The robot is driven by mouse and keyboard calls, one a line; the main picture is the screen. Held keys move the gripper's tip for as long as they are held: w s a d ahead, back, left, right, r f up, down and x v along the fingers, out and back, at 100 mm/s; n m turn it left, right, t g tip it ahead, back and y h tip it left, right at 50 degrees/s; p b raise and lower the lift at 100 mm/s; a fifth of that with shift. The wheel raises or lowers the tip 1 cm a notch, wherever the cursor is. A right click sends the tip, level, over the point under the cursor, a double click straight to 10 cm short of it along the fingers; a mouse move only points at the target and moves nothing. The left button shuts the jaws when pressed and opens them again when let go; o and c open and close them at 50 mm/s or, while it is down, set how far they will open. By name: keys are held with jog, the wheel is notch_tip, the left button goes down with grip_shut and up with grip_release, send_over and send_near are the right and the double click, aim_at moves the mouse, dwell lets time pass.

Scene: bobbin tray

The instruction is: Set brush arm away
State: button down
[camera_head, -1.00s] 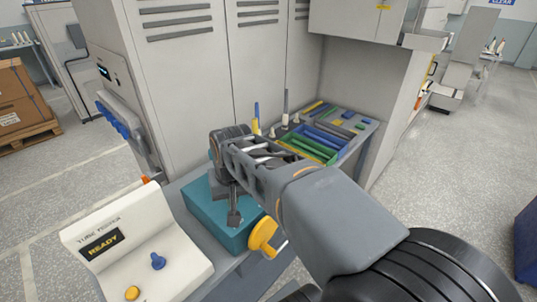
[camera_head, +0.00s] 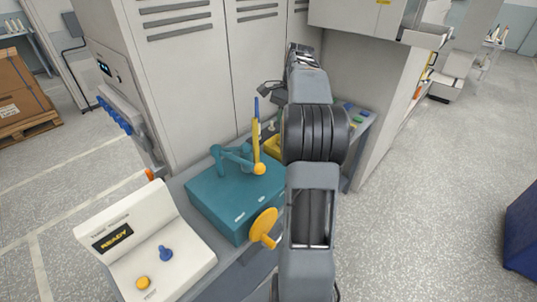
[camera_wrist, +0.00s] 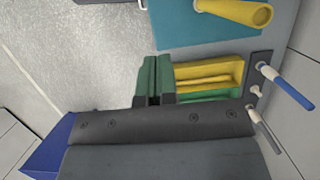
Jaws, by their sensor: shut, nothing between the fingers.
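A teal box (camera_head: 225,200) stands on the bench, with a jointed teal arm (camera_head: 236,155) on its top, which looks like the brush arm. A yellow tapered handle (camera_head: 257,145) stands upright at its right end. In the wrist view, the handle (camera_wrist: 235,10) shows at the top edge over the teal box top (camera_wrist: 195,30). I cannot make out bristles. My gripper (camera_head: 277,112) is behind and right of the handle, apart from it. In the wrist view its green fingers (camera_wrist: 153,62) are together and empty, near a yellow tray (camera_wrist: 210,72).
A yellow crank (camera_head: 263,227) sticks out of the box's front. A white READY panel (camera_head: 150,240) with a blue knob stands at front left. Grey lockers (camera_head: 180,80) close off the back. My arm hides much of the bench's right side.

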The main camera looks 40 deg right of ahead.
jog(key=shift+f, duration=0.1)
jog(key=s+a+f, duration=0.1)
jog(key=a+f, duration=0.6)
jog(key=f, duration=0.3)
jog(key=shift+p, duration=0.3)
jog(key=shift+f, duration=0.1)
jog(key=shift+s, duration=0.2)
